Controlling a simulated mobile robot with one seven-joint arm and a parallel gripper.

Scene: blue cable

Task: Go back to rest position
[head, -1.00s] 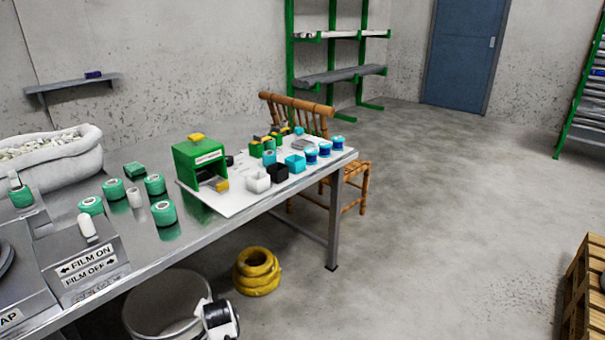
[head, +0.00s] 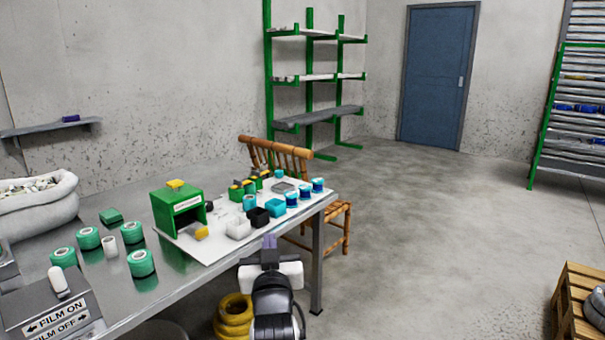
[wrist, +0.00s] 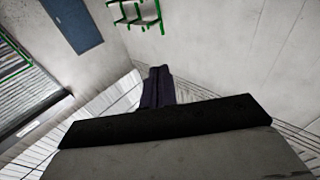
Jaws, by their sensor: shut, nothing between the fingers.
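My gripper (head: 269,242) is raised in front of the table's right part in the head view, with the wrist and black arm links below it. Its dark fingers are together, with nothing between them. In the wrist view the shut fingers (wrist: 158,86) point out over the room, tilted, with the wall, the blue door and the green rack beyond. They touch nothing that I can see.
The metal table (head: 130,290) holds green rolls, a green box (head: 178,208) and small bins. A wooden chair (head: 275,155) stands behind it. Yellow coils (head: 233,318) lie below. Open floor (head: 430,240) lies between.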

